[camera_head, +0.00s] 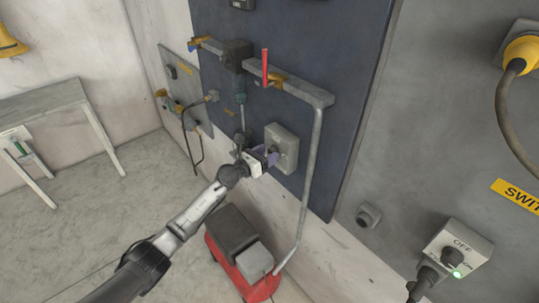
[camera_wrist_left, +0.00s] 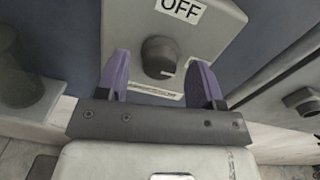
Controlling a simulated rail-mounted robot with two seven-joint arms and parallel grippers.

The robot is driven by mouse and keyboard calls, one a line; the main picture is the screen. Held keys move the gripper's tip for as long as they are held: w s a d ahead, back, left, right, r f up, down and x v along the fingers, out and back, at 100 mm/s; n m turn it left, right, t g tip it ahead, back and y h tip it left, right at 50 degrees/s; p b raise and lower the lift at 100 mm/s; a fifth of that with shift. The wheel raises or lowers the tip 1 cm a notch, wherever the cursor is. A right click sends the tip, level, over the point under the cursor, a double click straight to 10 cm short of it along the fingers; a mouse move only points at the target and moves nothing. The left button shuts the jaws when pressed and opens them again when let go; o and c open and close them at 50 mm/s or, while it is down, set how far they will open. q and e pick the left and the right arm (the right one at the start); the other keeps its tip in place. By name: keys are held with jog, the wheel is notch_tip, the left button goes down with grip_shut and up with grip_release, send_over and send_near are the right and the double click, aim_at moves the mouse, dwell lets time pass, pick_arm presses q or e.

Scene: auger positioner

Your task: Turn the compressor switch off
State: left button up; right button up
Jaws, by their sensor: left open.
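A grey switch box (camera_head: 287,150) with a dark round knob is mounted low on the dark blue wall panel. In the left wrist view the box (camera_wrist_left: 214,22) carries an OFF label above the knob (camera_wrist_left: 159,56). The pale mark on the knob points to its lower right, away from the OFF label. My left gripper (camera_head: 268,157) is open in front of this box. Its two purple fingers (camera_wrist_left: 160,75) stand on either side of the knob, and a gap shows on each side. My right gripper is not in view.
A red machine (camera_head: 257,284) with grey parts stands on the floor below. A grey pipe (camera_head: 311,180) runs down right of the box. Another OFF-labelled box (camera_head: 462,244) with a green light is at the lower right. A table (camera_head: 62,101) stands at the left.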

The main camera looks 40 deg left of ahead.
pick_arm(q)
jog(key=shift+w+d, duration=0.15)
jog(key=shift+w, duration=0.55)
jog(key=shift+c, duration=0.2)
jog(key=c, duration=0.8)
